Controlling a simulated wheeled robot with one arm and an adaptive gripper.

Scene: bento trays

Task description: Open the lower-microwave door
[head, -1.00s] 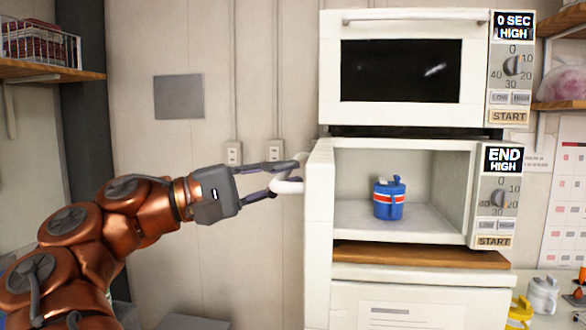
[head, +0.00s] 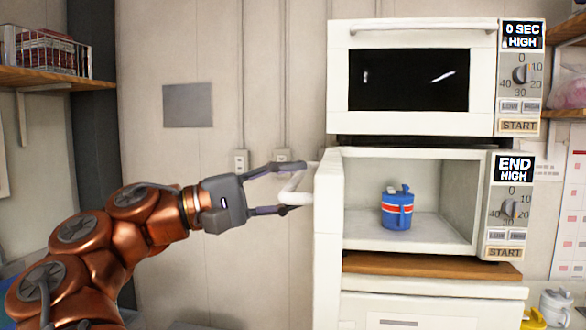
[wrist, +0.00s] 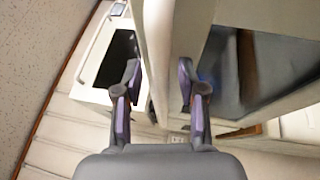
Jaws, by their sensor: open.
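The lower microwave (head: 482,205) has its door (head: 327,230) swung wide open, seen nearly edge-on at the left of the cavity. The door's white curved handle (head: 290,190) sticks out to the left. My gripper (head: 293,187) is open, with one finger above the handle and one below it in the head view. Whether either finger touches it I cannot tell. In the wrist view, my gripper's fingers (wrist: 158,72) are spread apart, with the pale door between and beyond them. A blue lidded mug (head: 397,212) with a red and white stripe stands inside the open cavity.
The upper microwave (head: 335,80) sits above with its door shut. A wooden board (head: 430,265) lies under the lower one, over a white cabinet. A shelf with a wire basket (head: 45,52) is at far left.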

